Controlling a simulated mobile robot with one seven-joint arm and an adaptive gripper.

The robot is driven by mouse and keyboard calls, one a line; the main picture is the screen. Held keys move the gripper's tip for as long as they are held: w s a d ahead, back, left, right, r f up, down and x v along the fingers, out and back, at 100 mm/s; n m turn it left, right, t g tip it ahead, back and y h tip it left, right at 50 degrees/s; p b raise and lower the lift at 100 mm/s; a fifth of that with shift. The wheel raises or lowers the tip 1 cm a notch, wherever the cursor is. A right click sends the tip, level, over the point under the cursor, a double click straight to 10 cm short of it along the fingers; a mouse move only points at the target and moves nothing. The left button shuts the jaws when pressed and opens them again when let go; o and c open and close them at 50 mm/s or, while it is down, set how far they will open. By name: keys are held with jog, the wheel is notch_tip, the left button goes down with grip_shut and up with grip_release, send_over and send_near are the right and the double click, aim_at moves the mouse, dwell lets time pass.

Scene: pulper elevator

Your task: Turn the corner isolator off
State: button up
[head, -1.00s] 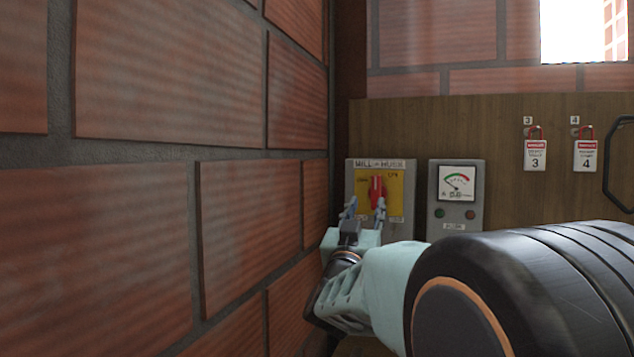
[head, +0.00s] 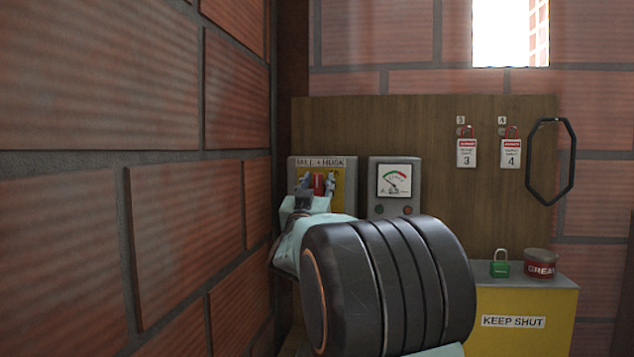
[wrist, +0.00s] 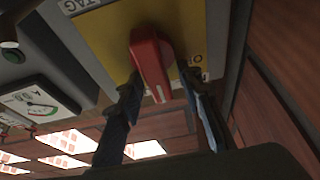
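The corner isolator (head: 350,172) is a grey box with a yellow plate and a label reading "MILL - HUSK", mounted at the board's left end beside the brick corner. Its red handle (head: 318,186) stands about upright in the head view. The red handle (wrist: 150,62) also shows large in the wrist view. My gripper (head: 317,179) is at the isolator, with one finger on each side of the handle. In the wrist view my gripper (wrist: 160,80) is open around the handle; small gaps seem to show, but firm contact cannot be told. My wrist hides the box's lower part.
A meter box (head: 395,183) sits close right of the isolator. The brick wall (head: 190,200) is close on the left. Tags 3 (head: 466,153) and 4 (head: 510,153), a black loop (head: 533,165), a green padlock (head: 500,264) and a grease tin (head: 540,264) are farther right.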

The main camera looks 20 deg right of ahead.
grip_shut()
